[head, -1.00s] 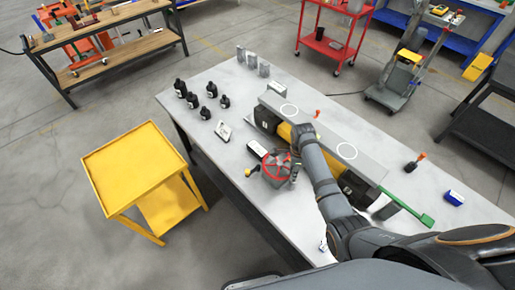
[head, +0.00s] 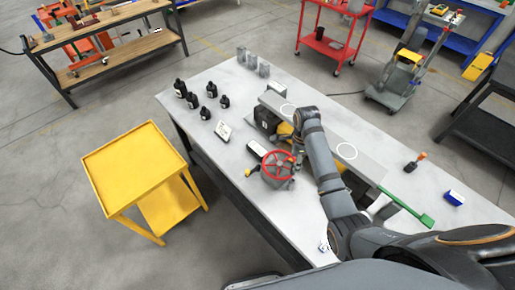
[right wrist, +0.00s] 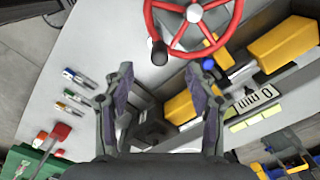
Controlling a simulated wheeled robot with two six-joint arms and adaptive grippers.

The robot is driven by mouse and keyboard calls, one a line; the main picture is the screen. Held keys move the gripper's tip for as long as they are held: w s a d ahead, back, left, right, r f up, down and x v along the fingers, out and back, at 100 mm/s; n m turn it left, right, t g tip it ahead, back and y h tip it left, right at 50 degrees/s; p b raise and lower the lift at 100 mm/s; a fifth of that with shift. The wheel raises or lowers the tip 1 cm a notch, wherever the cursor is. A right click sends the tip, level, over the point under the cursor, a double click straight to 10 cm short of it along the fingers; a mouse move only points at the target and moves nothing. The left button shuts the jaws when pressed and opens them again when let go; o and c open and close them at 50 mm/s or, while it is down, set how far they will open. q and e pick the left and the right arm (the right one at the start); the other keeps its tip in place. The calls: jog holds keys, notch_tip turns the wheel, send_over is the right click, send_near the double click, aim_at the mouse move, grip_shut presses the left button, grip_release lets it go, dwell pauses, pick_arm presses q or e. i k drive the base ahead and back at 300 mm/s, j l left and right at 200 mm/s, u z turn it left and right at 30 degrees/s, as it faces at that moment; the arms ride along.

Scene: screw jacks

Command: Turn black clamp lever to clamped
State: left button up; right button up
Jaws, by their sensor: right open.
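The red handwheel (head: 278,165) stands at the near side of the table; it also shows at the top of the right wrist view (right wrist: 195,14). A black knob (right wrist: 159,53) shows at its rim there. Dark parts (right wrist: 153,125) lie between and beyond my fingers; I cannot tell which dark part is the black clamp lever. My right gripper (right wrist: 160,72) is open, its two fingers apart with nothing gripped, and its tips point toward the handwheel. In the head view, my right gripper (head: 298,150) is just right of the wheel, partly hidden by my wrist. My left gripper is out of view.
A long grey beam (head: 365,160) lies across the table with yellow parts (right wrist: 270,45) below. Several black bottles (head: 193,101) stand at the left. A yellow cart (head: 130,165) stands left of the table.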

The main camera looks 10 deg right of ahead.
aim_at(258, 168)
jog(key=k+j, duration=0.65)
jog(key=k, duration=0.25)
